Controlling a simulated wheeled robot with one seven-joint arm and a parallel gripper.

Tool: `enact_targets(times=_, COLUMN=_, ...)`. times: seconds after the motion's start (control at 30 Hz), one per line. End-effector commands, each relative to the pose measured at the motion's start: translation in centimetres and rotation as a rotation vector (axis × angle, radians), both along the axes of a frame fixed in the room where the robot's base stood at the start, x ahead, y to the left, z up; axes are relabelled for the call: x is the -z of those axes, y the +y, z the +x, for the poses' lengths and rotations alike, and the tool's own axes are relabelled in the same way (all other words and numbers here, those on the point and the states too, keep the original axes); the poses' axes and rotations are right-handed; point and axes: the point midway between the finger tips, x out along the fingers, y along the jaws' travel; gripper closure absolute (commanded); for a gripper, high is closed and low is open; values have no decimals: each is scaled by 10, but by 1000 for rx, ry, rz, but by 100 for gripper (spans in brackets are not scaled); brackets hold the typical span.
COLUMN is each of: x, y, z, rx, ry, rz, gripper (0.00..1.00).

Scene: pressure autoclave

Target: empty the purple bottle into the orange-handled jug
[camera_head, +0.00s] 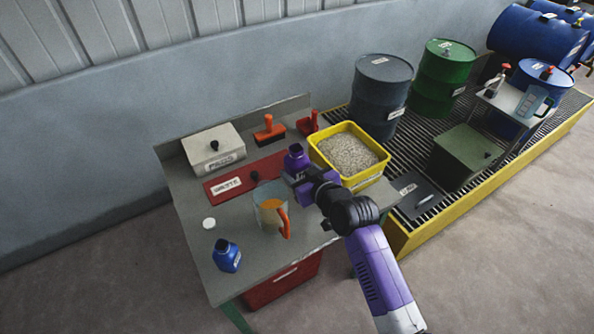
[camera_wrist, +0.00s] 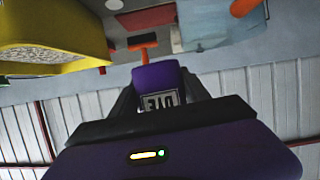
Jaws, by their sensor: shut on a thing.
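The purple bottle (camera_head: 296,158) is in my gripper (camera_head: 300,178), above the table just behind and right of the jug. It looks close to upright in the head view, with its dark mouth open at the top. In the wrist view the bottle (camera_wrist: 160,84) with a white label sits between the two dark fingers of my gripper (camera_wrist: 160,100), which is shut on it. The clear jug (camera_head: 268,210) with an orange handle stands upright on the table. Its handle faces front right, and an orange tint shows inside. The jug (camera_wrist: 205,28) also shows in the wrist view.
A blue bottle (camera_head: 226,256) and a white cap (camera_head: 209,224) are on the grey table (camera_head: 205,275). A yellow tray (camera_head: 372,178) of granules stands right of my gripper. A red plate (camera_head: 230,184), white box (camera_head: 213,147) and orange-handled brush (camera_head: 269,128) lie behind.

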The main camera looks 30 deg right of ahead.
Motion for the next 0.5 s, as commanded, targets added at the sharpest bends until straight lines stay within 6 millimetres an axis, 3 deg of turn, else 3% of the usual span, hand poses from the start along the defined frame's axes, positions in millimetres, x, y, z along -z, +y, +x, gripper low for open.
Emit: enact_targets(times=0.5, x=-30, y=0, z=0, rx=0, ry=-2, rz=-2, gripper=100)
